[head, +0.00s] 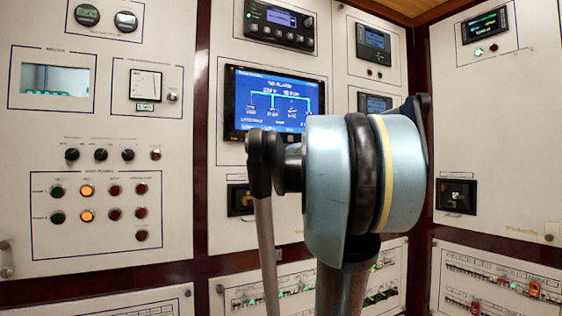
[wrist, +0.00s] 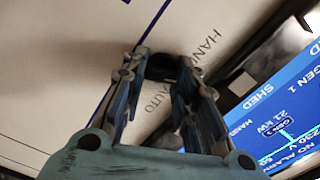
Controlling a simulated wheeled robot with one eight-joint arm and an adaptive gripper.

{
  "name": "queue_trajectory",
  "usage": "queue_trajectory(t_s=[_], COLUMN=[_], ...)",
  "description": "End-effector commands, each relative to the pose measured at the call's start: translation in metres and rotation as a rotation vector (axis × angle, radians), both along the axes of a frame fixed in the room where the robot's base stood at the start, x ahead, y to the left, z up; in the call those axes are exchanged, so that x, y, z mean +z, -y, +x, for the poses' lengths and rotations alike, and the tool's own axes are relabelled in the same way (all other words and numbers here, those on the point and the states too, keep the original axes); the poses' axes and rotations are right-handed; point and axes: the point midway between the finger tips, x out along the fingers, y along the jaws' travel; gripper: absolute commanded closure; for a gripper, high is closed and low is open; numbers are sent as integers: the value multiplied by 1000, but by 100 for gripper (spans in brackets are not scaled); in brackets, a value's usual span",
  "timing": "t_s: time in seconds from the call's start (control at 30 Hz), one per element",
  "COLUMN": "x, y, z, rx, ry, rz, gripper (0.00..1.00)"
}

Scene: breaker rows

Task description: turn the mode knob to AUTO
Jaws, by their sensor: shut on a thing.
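In the wrist view the mode knob (wrist: 162,68) is a dark, rounded knob on a pale panel, seen between the far ends of my fingers. The printed label HAND (wrist: 205,45) is to its right and AUTO (wrist: 156,97) is just below it, partly covered by my gripper. My gripper (wrist: 162,76) is shut on the knob, a finger on each side. The knob's pointer is hidden, so I cannot tell which position it is at. In the head view my arm blocks the knob and the gripper.
A blue display screen (wrist: 277,113) is to the right of my fingers; it also shows in the head view (head: 270,88). Small black knobs (head: 100,155) and lit pump buttons (head: 87,191) are on the left panel. Breaker rows (head: 505,283) run along the bottom.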

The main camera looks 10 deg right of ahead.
Motion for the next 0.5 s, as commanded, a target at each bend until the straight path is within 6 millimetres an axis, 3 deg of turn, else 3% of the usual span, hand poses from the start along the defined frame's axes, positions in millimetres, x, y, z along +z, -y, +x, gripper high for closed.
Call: queue_trajectory(t_s=[0.5], x=[-5], y=[1], z=[0], rx=[-4], ry=[-151], rz=[458], gripper=[96])
